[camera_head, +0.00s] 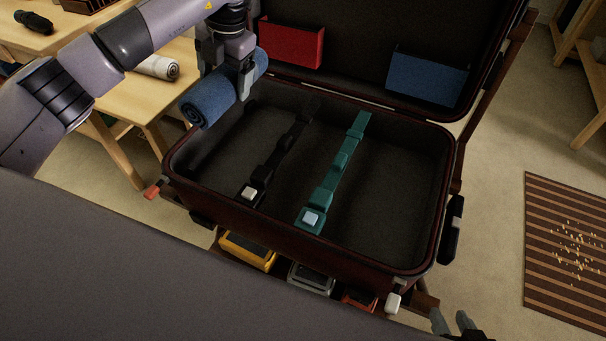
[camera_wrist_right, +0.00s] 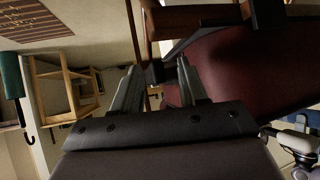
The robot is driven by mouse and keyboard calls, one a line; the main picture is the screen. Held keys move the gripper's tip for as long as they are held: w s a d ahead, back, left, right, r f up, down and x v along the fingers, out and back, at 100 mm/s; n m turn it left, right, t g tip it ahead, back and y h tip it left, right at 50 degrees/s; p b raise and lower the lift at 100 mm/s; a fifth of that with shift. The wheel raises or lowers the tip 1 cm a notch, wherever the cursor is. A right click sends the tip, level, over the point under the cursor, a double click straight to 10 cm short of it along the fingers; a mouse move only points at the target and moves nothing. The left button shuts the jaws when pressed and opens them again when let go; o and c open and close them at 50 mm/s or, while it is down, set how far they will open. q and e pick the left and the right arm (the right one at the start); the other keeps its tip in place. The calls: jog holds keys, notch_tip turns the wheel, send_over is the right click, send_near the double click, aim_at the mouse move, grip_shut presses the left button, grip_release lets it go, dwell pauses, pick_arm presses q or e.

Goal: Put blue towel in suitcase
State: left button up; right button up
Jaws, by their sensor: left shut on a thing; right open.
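The rolled blue towel (camera_head: 208,101) is held by my left gripper (camera_head: 246,88), which is shut on it. It hangs over the left rim of the open suitcase (camera_head: 378,250), at the back left. The suitcase is empty but for a black strap (camera_head: 278,158) and a teal strap (camera_head: 335,174) lying across its floor. My right gripper (camera_head: 453,322) is open and empty at the front right, outside the suitcase. In the right wrist view, its two fingers (camera_wrist_right: 157,88) are apart, beside the suitcase's dark red side (camera_wrist_right: 235,70).
A red pocket (camera_head: 292,43) and a blue pocket (camera_head: 427,78) are on the raised lid. A wooden table (camera_head: 165,85) with a white roll (camera_head: 156,67) stands at the left. A striped mat (camera_head: 565,245) lies on the floor at the right. The suitcase's right half is clear.

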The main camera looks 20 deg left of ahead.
pick_arm(q)
jog(key=d+b+x, duration=0.1)
jog(key=x, duration=0.4)
jog(key=d+b+x, duration=0.1)
jog(key=x, duration=0.4)
jog(key=d+f+b+x, duration=0.1)
jog(key=d+x, duration=0.1)
jog(key=x, duration=0.4)
jog(key=shift+s, duration=0.15)
jog(key=x, duration=0.1)
jog(key=b+x, duration=0.1)
jog(key=x, duration=0.1)
jog(key=shift+d+f, duration=0.3)
jog(key=shift+f, duration=0.1)
jog(key=o, duration=1.1)
pick_arm(e)
jog(key=a, duration=0.1)
jog(key=w+a, duration=0.1)
jog(key=r, duration=0.1)
jog(key=shift+w+a+n+t+y, duration=0.15)
jog(key=shift+a+n+t+y, duration=0.25)
